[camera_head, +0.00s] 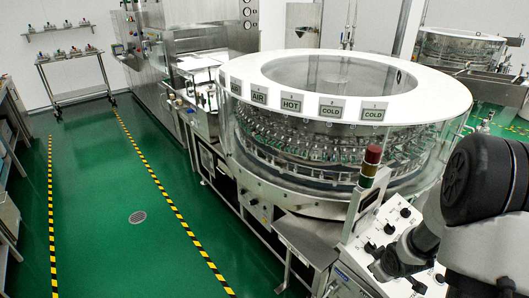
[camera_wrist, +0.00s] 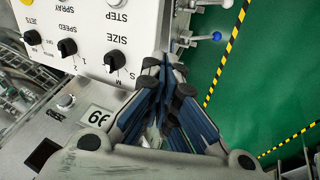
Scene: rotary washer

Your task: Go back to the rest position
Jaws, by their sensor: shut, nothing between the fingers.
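My gripper (camera_wrist: 163,65) is shut and empty in the wrist view, its dark blue-grey fingers close together at the tips. It hangs beside the white control panel (camera_wrist: 140,28), which has black knobs for speed and size (camera_wrist: 116,60); I cannot tell whether it touches the panel. In the head view my dark arm is at the lower right, over the washer's control panel (camera_head: 361,247). The round rotary washer (camera_head: 270,71) has a white top ring and signs reading AIR, HOT and COLD. Rows of glassware show behind its clear wall.
A red-topped signal light (camera_head: 371,157) stands by the panel, close to my arm. A metal cart (camera_head: 80,96) stands at the back left. The green floor (camera_head: 95,190) with striped lines is clear. A blue-knobbed lever (camera_wrist: 214,36) is right of my gripper.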

